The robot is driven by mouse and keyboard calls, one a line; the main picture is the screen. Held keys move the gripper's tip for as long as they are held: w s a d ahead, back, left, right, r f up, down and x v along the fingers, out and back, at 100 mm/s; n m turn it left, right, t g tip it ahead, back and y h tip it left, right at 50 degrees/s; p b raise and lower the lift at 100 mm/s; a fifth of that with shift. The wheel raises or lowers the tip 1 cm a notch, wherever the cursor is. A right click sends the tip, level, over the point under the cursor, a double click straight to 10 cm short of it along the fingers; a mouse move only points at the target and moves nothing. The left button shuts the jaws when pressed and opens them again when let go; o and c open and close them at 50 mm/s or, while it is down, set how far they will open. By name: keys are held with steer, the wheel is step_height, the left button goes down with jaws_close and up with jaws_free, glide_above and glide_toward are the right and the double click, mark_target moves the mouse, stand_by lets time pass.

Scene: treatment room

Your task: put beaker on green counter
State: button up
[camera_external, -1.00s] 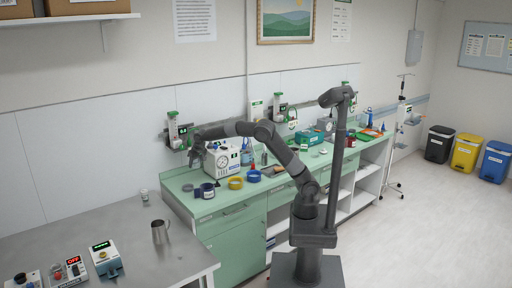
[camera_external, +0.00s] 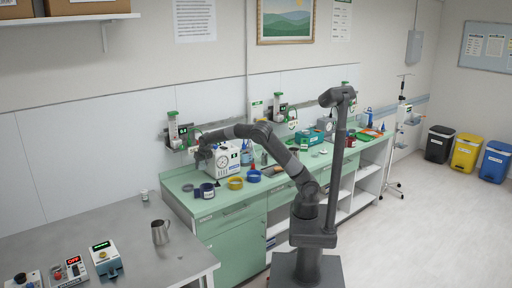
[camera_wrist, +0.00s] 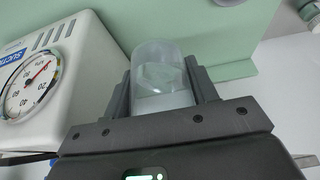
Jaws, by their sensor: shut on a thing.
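A translucent, whitish beaker (camera_wrist: 162,72) is between the two fingers of my gripper (camera_wrist: 163,92) in the wrist view. My gripper is shut on it. The green counter (camera_wrist: 213,32) shows behind the beaker, and in the external view (camera_external: 238,216) it runs along the wall. There my gripper (camera_external: 197,163) is above the counter's left end, just left of a white suction unit (camera_external: 223,160). The beaker cannot be made out in the external view. I cannot tell how high it is above the counter.
The suction unit with its gauge (camera_wrist: 32,85) is close on the left in the wrist view. A dark blue roll (camera_external: 207,190), a yellow roll (camera_external: 235,183) and a blue roll (camera_external: 254,176) stand near the counter's front. A metal jug (camera_external: 160,232) stands on the steel table (camera_external: 180,262).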

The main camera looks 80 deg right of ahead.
mark_target(205, 165)
steer(key=shift+f, duration=5.15)
steer(key=shift+f, duration=0.1)
steer(key=o, duration=1)
steer(key=v, duration=1.2)
steer(key=s+a+r+n+t+y, duration=0.15)
steer(key=s+a+r, duration=0.25)
steer(key=s, duration=0.6)
steer(key=s+a+r+n+y, duration=0.1)
steer(key=s+a+r+n, duration=0.25)
steer(key=s, duration=0.65)
steer(key=s+a+r+n+y, duration=0.2)
steer(key=s+a+r, duration=0.2)
steer(key=s, duration=0.6)
steer(key=s+a+f+n+h, duration=0.1)
steer(key=s+a+f+n, duration=0.1)
steer(key=s, duration=0.7)
steer(key=shift+a+t, duration=0.45)
steer(key=shift+a, duration=0.05)
